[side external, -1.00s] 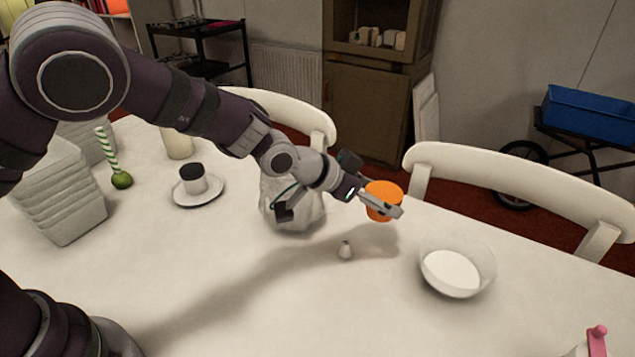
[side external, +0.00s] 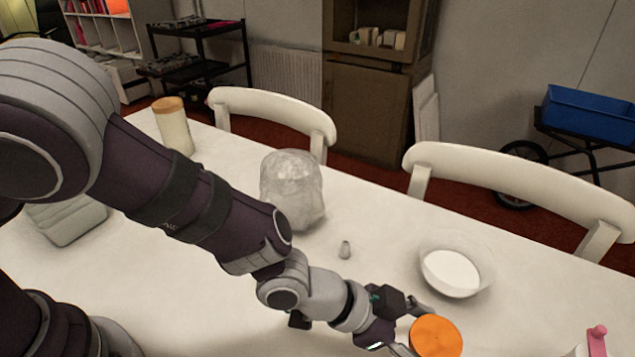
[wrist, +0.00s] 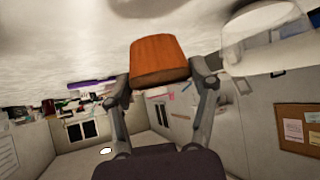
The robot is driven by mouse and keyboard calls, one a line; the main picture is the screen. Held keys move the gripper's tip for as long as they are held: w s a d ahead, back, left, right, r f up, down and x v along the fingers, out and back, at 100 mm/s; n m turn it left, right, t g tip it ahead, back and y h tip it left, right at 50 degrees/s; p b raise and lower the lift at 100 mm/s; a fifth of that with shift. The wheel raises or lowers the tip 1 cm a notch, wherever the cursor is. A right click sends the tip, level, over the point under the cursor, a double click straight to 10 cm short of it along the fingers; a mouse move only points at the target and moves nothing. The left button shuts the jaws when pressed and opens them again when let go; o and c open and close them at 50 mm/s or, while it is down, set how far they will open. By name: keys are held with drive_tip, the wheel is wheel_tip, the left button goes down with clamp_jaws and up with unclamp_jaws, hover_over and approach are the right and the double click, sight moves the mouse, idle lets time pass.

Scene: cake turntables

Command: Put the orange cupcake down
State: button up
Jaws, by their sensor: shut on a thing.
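The orange cupcake (side external: 436,337) is at the bottom edge of the side view, toward the right. My gripper (side external: 408,330) is shut on it, with one finger showing along its left side. In the wrist view the cupcake (wrist: 160,61) sits between the two fingertips of my gripper (wrist: 160,80), one finger on each side. The table surface fills the top of that view. I cannot tell whether the cupcake touches the table.
A glass bowl of white powder (side external: 452,268) stands behind the cupcake. A clear bag-like container (side external: 292,190) and a small piping tip (side external: 345,249) are farther back. A pink-handled thing (side external: 597,340) is at the lower right. A lidded jar (side external: 174,128) is far left.

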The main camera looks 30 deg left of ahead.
sight(452, 332)
drive_tip(key=w+d, duration=0.2)
drive_tip(key=d, duration=0.1)
drive_tip(key=shift+w+d+f, duration=0.15)
drive_tip(key=shift+w+f, duration=0.05)
drive_tip(key=shift+w, duration=0.15)
drive_tip(key=shift+w+d+f, duration=0.1)
drive_tip(key=shift+d+f, duration=0.05)
drive_tip(key=shift+f, duration=1.6)
drive_tip(key=shift+f, duration=0.1)
drive_tip(key=o, duration=1.1)
drive_tip(key=shift+o, duration=0.2)
